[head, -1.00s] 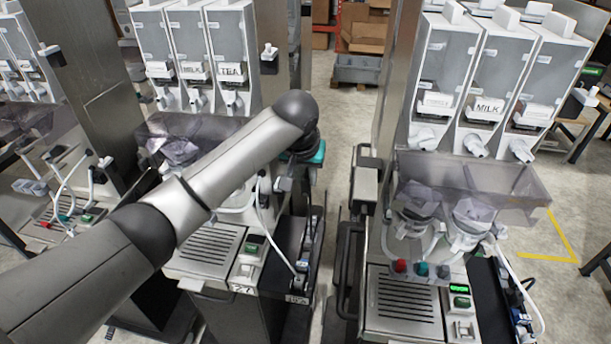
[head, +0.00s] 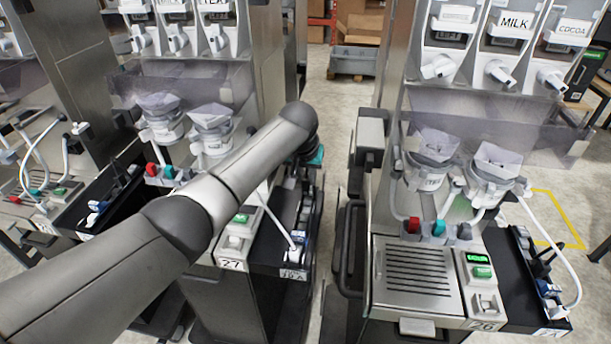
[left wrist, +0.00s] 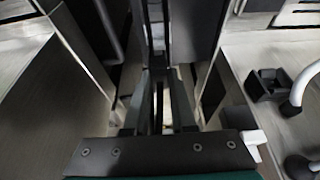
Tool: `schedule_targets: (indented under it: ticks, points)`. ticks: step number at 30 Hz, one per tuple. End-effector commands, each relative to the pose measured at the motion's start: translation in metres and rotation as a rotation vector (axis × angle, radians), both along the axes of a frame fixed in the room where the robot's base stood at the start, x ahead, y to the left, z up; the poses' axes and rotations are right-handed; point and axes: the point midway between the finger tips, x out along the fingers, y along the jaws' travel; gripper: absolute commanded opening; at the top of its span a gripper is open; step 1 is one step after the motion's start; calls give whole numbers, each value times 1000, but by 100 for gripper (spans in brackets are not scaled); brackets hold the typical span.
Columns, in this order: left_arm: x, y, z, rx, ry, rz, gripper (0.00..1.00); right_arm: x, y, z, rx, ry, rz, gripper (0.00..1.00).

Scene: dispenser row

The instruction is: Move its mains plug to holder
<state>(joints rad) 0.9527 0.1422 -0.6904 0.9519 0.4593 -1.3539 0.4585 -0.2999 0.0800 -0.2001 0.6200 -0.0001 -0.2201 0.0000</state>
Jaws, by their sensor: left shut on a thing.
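My left gripper (head: 303,170) is mostly hidden behind its own wrist in the head view, at the right side of the dispenser labelled 27. In the left wrist view its two dark fingers (left wrist: 160,108) point down into a narrow gap. They are shut on a narrow thing that I cannot clearly make out. A black side shelf (head: 268,242) with a socket strip (head: 303,215) lies below the gripper. A white cable (head: 272,215) runs down to a white end piece (head: 296,251) on this shelf. I cannot tell which part is the holder. My right gripper is out of view.
Dispenser 26 (head: 415,285) stands to the right, with its own black shelf, socket strip (head: 530,255) and white cable (head: 555,240). A narrow floor gap separates the two machines. A dark handle (head: 340,250) sticks into it. A small black box (left wrist: 268,86) shows in the left wrist view.

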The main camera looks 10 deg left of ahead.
Motion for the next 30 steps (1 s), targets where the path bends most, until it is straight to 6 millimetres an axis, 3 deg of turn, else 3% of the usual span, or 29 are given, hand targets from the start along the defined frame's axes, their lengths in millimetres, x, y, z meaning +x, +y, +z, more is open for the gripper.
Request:
schedule_targets:
  ticks: [13,19,30]
  points:
    - [0,1,-34,2,-2,0,0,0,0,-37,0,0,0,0]
    - [0,0,-45,-1,-1,1,0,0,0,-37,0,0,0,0]
    - [0,0,-45,0,-1,0,0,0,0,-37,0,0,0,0]
